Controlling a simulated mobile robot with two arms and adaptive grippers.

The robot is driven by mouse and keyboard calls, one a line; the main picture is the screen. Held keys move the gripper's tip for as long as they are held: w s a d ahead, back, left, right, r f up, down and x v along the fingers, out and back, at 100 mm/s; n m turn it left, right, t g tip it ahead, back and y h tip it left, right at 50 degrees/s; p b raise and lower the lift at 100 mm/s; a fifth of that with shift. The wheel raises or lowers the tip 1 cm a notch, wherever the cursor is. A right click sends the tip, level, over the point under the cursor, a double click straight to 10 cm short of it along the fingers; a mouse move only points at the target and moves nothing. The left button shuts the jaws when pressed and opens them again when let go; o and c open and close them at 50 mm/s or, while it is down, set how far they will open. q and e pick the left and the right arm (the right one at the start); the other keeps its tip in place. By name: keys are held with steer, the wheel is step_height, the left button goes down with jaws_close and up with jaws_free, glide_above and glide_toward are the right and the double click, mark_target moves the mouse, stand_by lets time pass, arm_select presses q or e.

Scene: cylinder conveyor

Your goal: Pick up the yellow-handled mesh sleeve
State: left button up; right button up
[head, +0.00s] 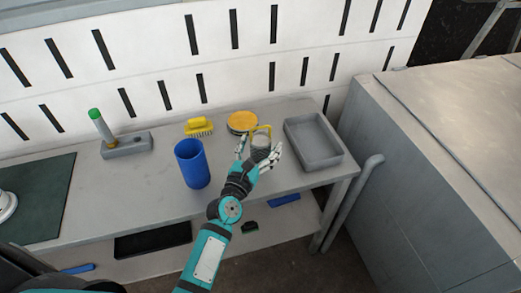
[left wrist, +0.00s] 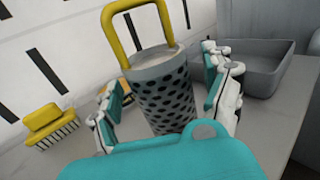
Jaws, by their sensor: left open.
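The mesh sleeve (left wrist: 162,95) is a grey cylinder with dark holes and a yellow loop handle (left wrist: 140,12). It stands upright on the table in the left wrist view. In the head view its yellow handle (head: 261,130) shows above my left gripper (head: 260,158), and the gripper hides part of the body. My left gripper is open, with one finger on each side of the sleeve; it also shows in the left wrist view (left wrist: 168,85). I cannot tell whether the fingers touch the sleeve. My right gripper is not in view.
A grey tray (head: 325,158) is to the right of the sleeve. A yellow round item (head: 242,121) and a yellow brush (head: 198,126) are behind. A blue cup (head: 192,165) stands at left, near a green-topped tool in a grey block (head: 128,147). A dark green mat (head: 50,205) lies far left.

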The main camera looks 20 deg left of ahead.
arm_select(q)
steer(key=shift+w, duration=0.35)
steer(key=shift+s, duration=0.1)
steer(key=shift+c, duration=0.4)
steer(key=shift+r, duration=0.1)
steer(key=c, duration=1.4)
steer(key=shift+r, duration=0.1)
steer(key=shift+c, duration=0.2)
